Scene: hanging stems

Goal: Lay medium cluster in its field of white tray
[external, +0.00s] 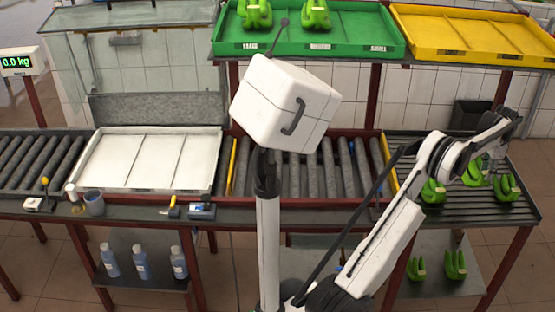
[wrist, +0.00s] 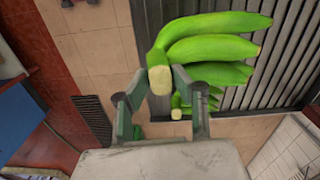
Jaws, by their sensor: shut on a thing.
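A green banana cluster (wrist: 215,42) fills the upper middle of the wrist view, its cut crown between my gripper's fingertips. My gripper (wrist: 158,84) is shut on that crown. In the external view, my gripper end is over the slatted rack at the right, and its fingers are largely hidden. A cluster (external: 474,173) shows just below my wrist there, apparently the held one; whether it clears the slats I cannot tell. The white tray (external: 151,129) lies far left on the bench. Dividers split it into three empty fields; its labels are not readable.
More clusters lie on the rack (external: 507,188) and the lower shelf (external: 455,265). My column stands between rack and tray. A roller conveyor (external: 345,165) lies between them. A green tray (external: 360,30) with two clusters and an empty yellow tray (external: 470,35) are above.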

